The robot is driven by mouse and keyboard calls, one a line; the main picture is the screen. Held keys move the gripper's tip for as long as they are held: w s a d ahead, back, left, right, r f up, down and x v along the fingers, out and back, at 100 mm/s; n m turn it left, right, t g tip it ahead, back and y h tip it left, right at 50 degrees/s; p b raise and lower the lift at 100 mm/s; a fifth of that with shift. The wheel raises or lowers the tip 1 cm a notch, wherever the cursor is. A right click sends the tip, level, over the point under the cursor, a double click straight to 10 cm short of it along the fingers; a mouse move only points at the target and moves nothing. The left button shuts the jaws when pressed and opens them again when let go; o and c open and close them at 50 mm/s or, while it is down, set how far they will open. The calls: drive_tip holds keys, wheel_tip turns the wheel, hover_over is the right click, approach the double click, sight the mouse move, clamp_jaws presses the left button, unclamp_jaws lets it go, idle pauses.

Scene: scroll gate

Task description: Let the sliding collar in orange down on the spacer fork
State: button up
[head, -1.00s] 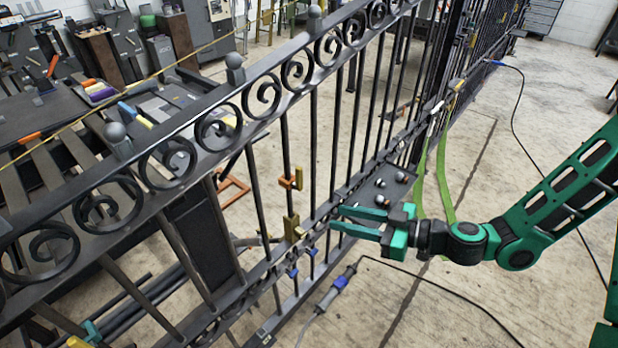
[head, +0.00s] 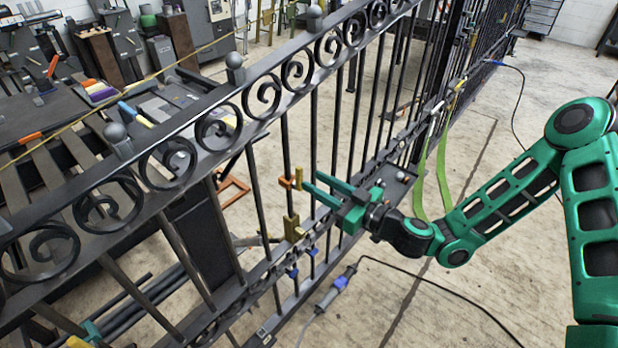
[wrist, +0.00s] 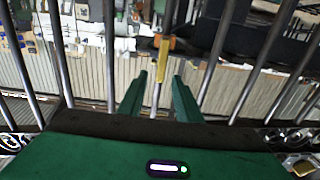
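The orange sliding collar (head: 286,183) is on an upright bar of the dark gate, about halfway up, with a small block on its right side. It also shows in the wrist view (wrist: 170,43), ahead of the fingers and above their tips. A brass-yellow piece (head: 292,229), perhaps the spacer fork, is lower on the same bar, with a gap between it and the collar. My gripper (head: 311,180) is open and empty, just right of the collar. In the wrist view, its green fingers (wrist: 159,79) point at the bar, one on either side. Whether they touch anything is unclear.
The gate's bars (head: 313,130) stand close on both sides. A small dark shelf (head: 394,187) with round pieces is behind my gripper. Blue clips (head: 292,272) are on the lower rail. A green strap (head: 442,165) hangs right, and a black cable (head: 440,287) crosses the floor.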

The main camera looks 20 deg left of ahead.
sight(302, 174)
drive_tip(key=shift+x, duration=1.95)
drive_tip(key=shift+c, duration=0.3)
clamp_jaws()
